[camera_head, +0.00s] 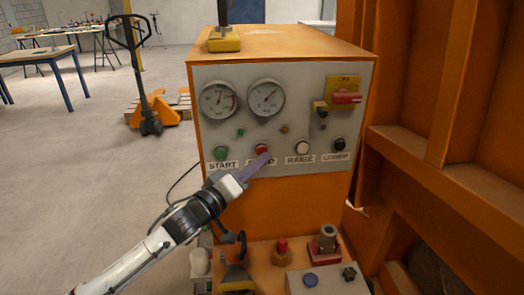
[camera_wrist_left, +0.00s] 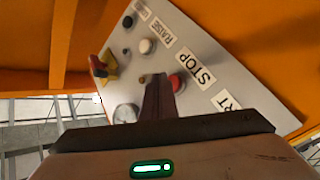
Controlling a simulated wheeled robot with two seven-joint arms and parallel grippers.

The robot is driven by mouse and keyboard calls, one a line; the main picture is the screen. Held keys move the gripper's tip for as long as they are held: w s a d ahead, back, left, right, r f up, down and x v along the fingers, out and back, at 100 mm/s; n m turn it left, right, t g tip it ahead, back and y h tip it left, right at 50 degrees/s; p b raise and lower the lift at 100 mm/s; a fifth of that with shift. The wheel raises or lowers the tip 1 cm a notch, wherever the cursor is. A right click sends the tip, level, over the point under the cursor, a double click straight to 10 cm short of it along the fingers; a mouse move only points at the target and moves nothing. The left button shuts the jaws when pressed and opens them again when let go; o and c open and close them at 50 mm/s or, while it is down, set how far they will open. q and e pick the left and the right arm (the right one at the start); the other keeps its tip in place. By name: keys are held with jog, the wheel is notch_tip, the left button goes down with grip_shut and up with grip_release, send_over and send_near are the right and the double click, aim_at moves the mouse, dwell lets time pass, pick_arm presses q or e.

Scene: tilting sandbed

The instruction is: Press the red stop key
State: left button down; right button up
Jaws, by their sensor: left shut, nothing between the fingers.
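The red stop key (camera_head: 262,149) sits on the grey panel (camera_head: 330,75) of an orange cabinet, between the green start key (camera_head: 221,153) and the white raise key (camera_head: 302,147). My left gripper (camera_head: 264,160) is shut and empty, its tips just below the stop key and over part of the STOP label. In the left wrist view the red key (camera_wrist_left: 177,83) shows right beside my fingertips (camera_wrist_left: 157,82). I cannot tell whether they touch it. My right gripper is not in view.
The panel also carries two gauges (camera_head: 219,99), a black lower key (camera_head: 338,145) and a red switch (camera_head: 346,98) on a yellow plate. Below stands a ledge with several controls (camera_head: 323,245). Orange framework (camera_head: 440,80) stands at right. Open floor lies at left, with a pallet truck (camera_head: 150,108).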

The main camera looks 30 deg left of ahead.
pick_arm(q)
jog(key=s+d+p, duration=0.1)
jog(key=s, duration=0.1)
jog(key=s+d, duration=0.2)
jog(key=shift+p, duration=0.4)
dwell(0.8)
